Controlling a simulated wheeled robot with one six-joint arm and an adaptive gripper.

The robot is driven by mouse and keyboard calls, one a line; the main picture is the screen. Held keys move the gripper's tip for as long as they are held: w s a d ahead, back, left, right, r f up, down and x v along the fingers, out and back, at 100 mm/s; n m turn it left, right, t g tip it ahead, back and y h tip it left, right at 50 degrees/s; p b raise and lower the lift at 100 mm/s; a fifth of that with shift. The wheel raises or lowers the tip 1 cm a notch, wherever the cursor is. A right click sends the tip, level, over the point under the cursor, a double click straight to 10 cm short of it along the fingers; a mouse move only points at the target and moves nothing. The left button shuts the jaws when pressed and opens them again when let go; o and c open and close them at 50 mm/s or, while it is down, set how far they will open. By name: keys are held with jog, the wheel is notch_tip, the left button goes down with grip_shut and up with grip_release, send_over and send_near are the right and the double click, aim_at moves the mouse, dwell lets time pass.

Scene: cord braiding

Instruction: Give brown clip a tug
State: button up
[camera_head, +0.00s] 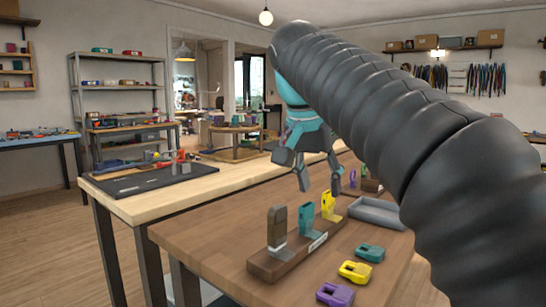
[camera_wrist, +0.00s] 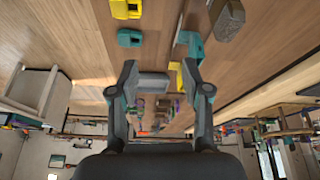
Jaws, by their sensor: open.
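The brown clip (camera_head: 277,226) stands upright at the near left end of a wooden rack (camera_head: 275,266), with a grey lower part. A teal clip (camera_head: 307,216) and a yellow clip (camera_head: 328,204) stand in the same rack. My gripper (camera_head: 318,178) is open and empty above the far end of the rack, apart from the brown clip. In the wrist view the brown clip (camera_wrist: 229,22) is at the upper right, outside the space between my open fingers (camera_wrist: 160,82). The base of the brown clip is hard to make out there.
Loose teal (camera_head: 370,252), yellow (camera_head: 355,271) and purple (camera_head: 335,294) clips lie on the table to the right of the rack. A grey tray (camera_head: 378,213) lies behind them. Another clip rack (camera_head: 368,186) stands farther back. The tabletop left of the rack (camera_head: 205,235) is clear.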

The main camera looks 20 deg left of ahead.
jog(key=m, duration=0.1)
send_near(277, 208)
jog(key=shift+m+h, duration=0.3)
jog(key=shift+a+p+x, duration=0.15)
jog(key=shift+p+x, duration=0.05)
jog(key=shift+x, duration=3)
jog(key=shift+a+p+x, duration=0.15)
jog(key=shift+x, duration=3.1)
jog(key=shift+w, duration=0.1)
grip_shut()
grip_release()
